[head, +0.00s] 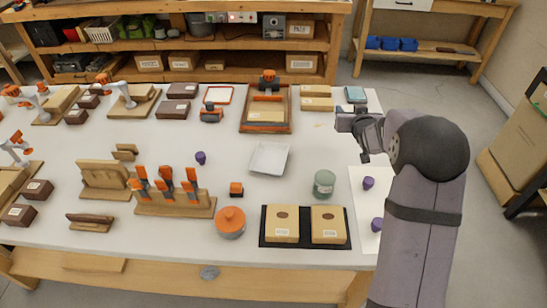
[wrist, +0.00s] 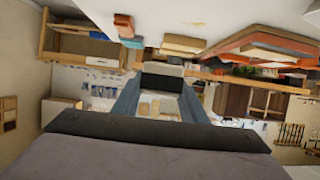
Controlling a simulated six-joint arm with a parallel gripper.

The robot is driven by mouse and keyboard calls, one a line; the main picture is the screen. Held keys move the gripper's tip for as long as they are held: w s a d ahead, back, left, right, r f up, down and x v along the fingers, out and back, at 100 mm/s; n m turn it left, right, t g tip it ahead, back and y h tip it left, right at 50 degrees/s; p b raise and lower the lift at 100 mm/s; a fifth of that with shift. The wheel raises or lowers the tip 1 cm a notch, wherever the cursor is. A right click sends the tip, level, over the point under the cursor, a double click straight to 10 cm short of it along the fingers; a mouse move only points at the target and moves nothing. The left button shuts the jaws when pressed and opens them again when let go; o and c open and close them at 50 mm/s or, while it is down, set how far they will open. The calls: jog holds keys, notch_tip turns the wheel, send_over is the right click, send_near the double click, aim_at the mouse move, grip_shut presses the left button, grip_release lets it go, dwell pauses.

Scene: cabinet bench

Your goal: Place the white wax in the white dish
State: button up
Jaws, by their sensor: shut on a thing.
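The white dish (head: 270,158) is a square, shallow, empty dish near the middle of the white table in the head view. My gripper (head: 362,150) is above the table's right side, to the right of the dish and apart from it. In the wrist view my gripper (wrist: 160,95) is shut on a small block with a pale upper face and a dark, shaded face. I take this block as the white wax (wrist: 163,70); its colour is hard to judge in shadow. In the head view the gripper hides it. No other white wax shows on the table.
A green jar (head: 324,184) stands between the dish and the table's front. A black tray (head: 262,227) with two tan boxes is at the front. An orange-lidded pot (head: 230,221) and a tool rack (head: 175,205) stand left. A wooden frame (head: 250,128) lies behind the dish.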

jog(key=a+r+n+y+b, duration=0.1)
jog(key=a+r+n+y, duration=0.15)
jog(key=a, duration=0.65)
jog(key=n+g+y+b, duration=0.1)
jog(key=n+y+b, duration=0.1)
jog(key=y, duration=0.1)
send_over(279, 160)
jog(key=shift+f, duration=0.7)
jog(key=shift+h, duration=0.35)
jog(key=shift+w+f+b, duration=0.1)
jog(key=shift+f+b, duration=0.2)
jog(key=shift+f, duration=4.75)
